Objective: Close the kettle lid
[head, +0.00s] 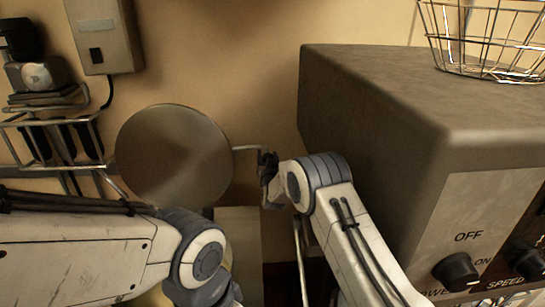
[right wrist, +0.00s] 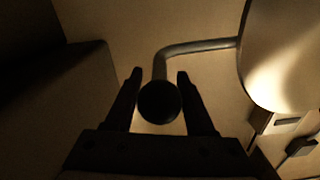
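The kettle lid (head: 174,157) is a round, dull metal disc standing tilted up near the wall in the head view. A bent handle rod (head: 246,148) runs from its right edge. In the right wrist view, part of the lid (right wrist: 292,55) shows at upper right, with the rod (right wrist: 200,46) ending in a dark round knob (right wrist: 158,102). My right gripper (head: 268,165) is at the rod's end. Its two fingers (right wrist: 160,76) stand apart on either side of the knob, with narrow gaps visible. My left arm comes in at lower left; its gripper is not visible.
A large grey-brown machine (head: 375,95) with OFF/ON and SPEED knobs stands close on the right of my right arm. A wire basket (head: 485,45) sits on top. A wire rack (head: 50,120) and a wall box (head: 103,35) are at left. Bare wall lies behind.

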